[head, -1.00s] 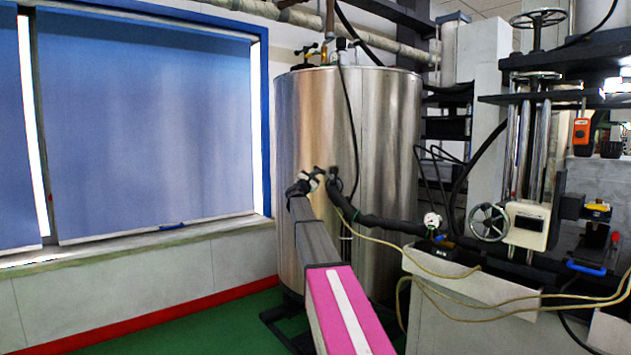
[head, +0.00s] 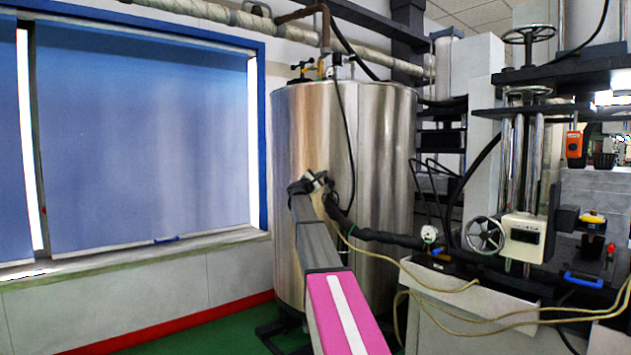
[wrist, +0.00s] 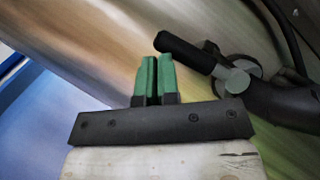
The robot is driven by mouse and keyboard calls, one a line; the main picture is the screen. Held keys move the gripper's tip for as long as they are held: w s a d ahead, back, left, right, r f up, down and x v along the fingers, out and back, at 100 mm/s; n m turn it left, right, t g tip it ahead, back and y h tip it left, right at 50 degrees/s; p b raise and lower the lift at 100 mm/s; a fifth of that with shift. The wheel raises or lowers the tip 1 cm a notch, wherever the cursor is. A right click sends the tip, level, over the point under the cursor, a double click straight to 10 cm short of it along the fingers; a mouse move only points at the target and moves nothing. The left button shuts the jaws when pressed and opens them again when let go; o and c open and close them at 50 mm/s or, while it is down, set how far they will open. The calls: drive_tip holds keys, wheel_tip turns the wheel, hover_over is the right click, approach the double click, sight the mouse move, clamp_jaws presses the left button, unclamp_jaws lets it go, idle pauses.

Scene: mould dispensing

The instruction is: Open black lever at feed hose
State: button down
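In the wrist view, the black lever (wrist: 184,51) points up and left from a metal pivot (wrist: 236,80) at the feed hose (wrist: 275,104). My gripper (wrist: 154,62) has two green fingers side by side with only a thin gap between them, and nothing is held. In the head view, my gripper (head: 313,180) is small in front of the steel tank. The feed hose (head: 378,236) runs right from there. The lever cannot be told apart from the gripper in that view.
The shiny steel tank (head: 372,130) stands close behind my gripper. Thin yellowish cables (head: 425,281) hang to the right. A machine with a handwheel (head: 485,235) stands at the right. A window with a blue blind (head: 145,140) is at the left, with open green floor (head: 215,325) below.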

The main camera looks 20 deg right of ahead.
drive_tip(key=shift+s+d+r, duration=0.25)
drive_tip(key=shift+d, duration=0.3)
idle(0.4)
drive_tip(key=s+a, duration=0.4)
drive_tip(key=a, duration=0.8)
drive_tip(key=shift+s+a, duration=0.15)
drive_tip(key=shift+a, duration=0.1)
